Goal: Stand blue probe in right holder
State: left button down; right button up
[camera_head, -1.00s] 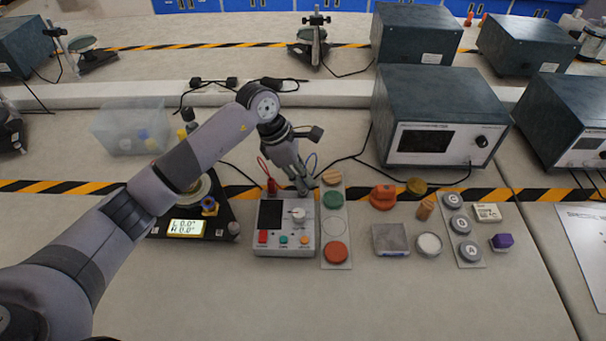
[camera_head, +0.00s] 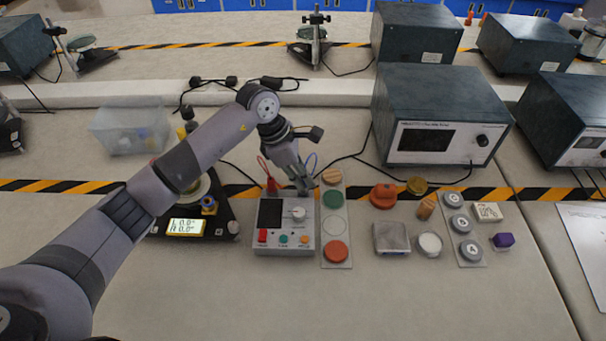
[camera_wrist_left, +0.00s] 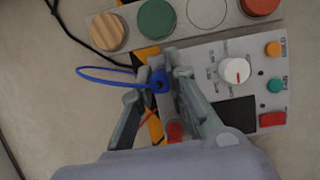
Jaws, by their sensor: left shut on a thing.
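The grey meter box (camera_head: 285,240) has a dark screen, a white knob and coloured buttons. A red probe (camera_head: 271,184) stands at its back left edge; it also shows in the wrist view (camera_wrist_left: 175,132). My left gripper (camera_head: 304,190) is at the box's back right edge. In the wrist view my left gripper (camera_wrist_left: 165,72) is shut on the blue probe (camera_wrist_left: 160,84), whose blue cable (camera_wrist_left: 105,74) loops away to the left. The fingers hide the right holder, so I cannot tell whether the probe is in it. My right gripper is not in view.
A plate with coloured discs (camera_head: 336,225) lies close to the right of the box. A scale (camera_head: 190,226) stands to the left under my arm. A large instrument (camera_head: 437,120) stands behind right. The front of the bench is clear.

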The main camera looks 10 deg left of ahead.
pick_arm(q)
jog(key=shift+f+b, duration=0.8)
jog(key=shift+f, duration=0.1)
dwell(0.5)
jog(key=c, duration=1.5)
grip_release()
jog(key=shift+o, duration=1.1)
jog(key=shift+r, duration=0.15)
jog(key=shift+r+p, duration=1.95)
jog(key=shift+r, duration=1.7)
